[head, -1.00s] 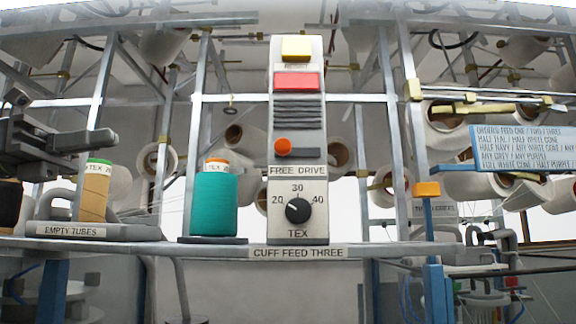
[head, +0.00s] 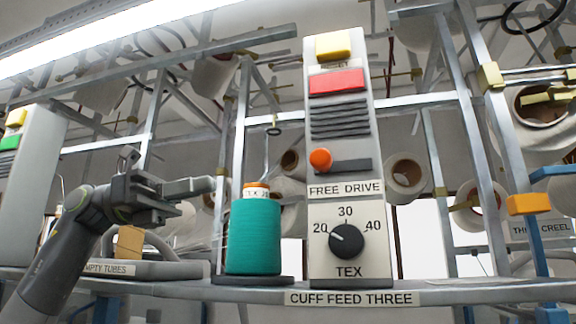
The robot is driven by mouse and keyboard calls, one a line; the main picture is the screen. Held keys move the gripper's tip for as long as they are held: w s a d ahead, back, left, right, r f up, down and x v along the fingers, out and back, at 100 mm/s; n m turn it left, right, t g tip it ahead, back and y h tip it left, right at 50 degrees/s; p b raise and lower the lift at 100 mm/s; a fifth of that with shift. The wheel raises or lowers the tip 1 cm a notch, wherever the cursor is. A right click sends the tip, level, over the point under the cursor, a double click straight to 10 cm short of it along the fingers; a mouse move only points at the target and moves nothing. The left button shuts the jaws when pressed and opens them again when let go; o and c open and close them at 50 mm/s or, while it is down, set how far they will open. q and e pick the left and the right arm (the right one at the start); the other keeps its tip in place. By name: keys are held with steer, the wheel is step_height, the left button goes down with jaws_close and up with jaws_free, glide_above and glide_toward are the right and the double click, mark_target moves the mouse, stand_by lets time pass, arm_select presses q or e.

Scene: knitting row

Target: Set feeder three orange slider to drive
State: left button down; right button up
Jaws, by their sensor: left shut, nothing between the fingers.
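The feeder three panel (head: 327,240) stands upright above the label "CUFF FEED THREE" (head: 351,298). Its orange slider knob (head: 321,159) sits at the left end of a dark horizontal slot (head: 351,166), above the "FREE DRIVE" label (head: 346,190), on the FREE side. A black dial (head: 346,240) marked TEX is below, and a red button (head: 337,82) and a yellow block (head: 333,46) are above. My left gripper (head: 203,186) is shut and empty, left of the panel and apart from it, near the teal cone's top. My right gripper is not in view.
A teal thread cone (head: 253,237) stands on the shelf between my left gripper and the panel. The empty tubes tray (head: 170,269) is behind my left arm. Metal frame bars rise behind.

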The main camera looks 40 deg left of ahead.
arm_select(q)
steer(key=p, duration=0.7)
glide_toward(322, 163)
steer(key=w+d+r, duration=0.2)
steer(key=w+d, duration=0.1)
steer(key=shift+w+d+f, duration=0.2)
steer(key=shift+w+d, duration=0.05)
steer(key=shift+d, duration=0.2)
